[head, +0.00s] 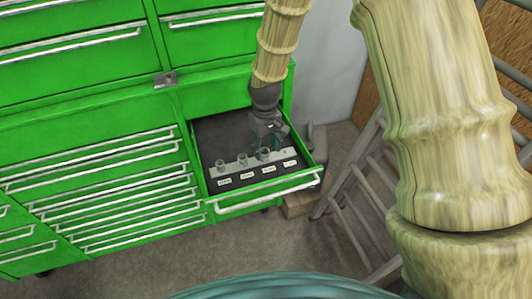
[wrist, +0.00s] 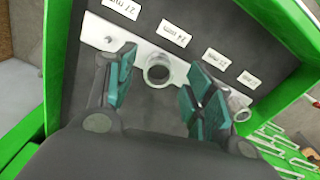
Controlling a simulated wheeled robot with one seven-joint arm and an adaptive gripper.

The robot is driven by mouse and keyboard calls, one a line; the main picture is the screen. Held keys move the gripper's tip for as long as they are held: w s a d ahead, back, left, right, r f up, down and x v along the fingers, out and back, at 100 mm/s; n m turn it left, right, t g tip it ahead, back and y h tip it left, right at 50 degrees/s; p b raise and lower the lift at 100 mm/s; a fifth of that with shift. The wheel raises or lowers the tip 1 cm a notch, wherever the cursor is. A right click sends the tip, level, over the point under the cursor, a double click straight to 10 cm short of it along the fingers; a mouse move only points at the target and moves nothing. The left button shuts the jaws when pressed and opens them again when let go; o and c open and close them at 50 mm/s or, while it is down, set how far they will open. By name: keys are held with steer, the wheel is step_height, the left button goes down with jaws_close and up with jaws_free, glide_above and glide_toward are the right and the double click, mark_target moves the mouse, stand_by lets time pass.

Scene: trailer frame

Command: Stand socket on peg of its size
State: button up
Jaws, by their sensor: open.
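A pale metal rail (head: 247,166) lies in an open drawer, with several small labels in front of it. Grey round sockets stand along the rail: one at the left (head: 220,165), one in the middle (head: 242,158) and one farther right (head: 264,154). My gripper (head: 268,138) is over the right part of the rail and hides some of it. In the wrist view, my gripper (wrist: 162,82) is open, with a hollow socket (wrist: 158,71) showing between its teal fingers. Another socket (wrist: 240,108) shows beyond the right finger. A small bare peg (wrist: 108,40) shows left of the left finger.
The green drawer (head: 268,193) has raised walls around the rail and a dark floor (head: 220,133). The green cabinet (head: 85,125) stands to its left. A grey ladder-like frame (head: 350,185) is close on the right. Labels (wrist: 175,33) look upside down in the wrist view.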

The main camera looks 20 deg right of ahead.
mark_target(265, 152)
step_height(265, 152, up, 9)
steer(key=b, duration=0.2)
steer(key=shift+f+b, duration=0.2)
steer(key=shift+b, duration=0.15)
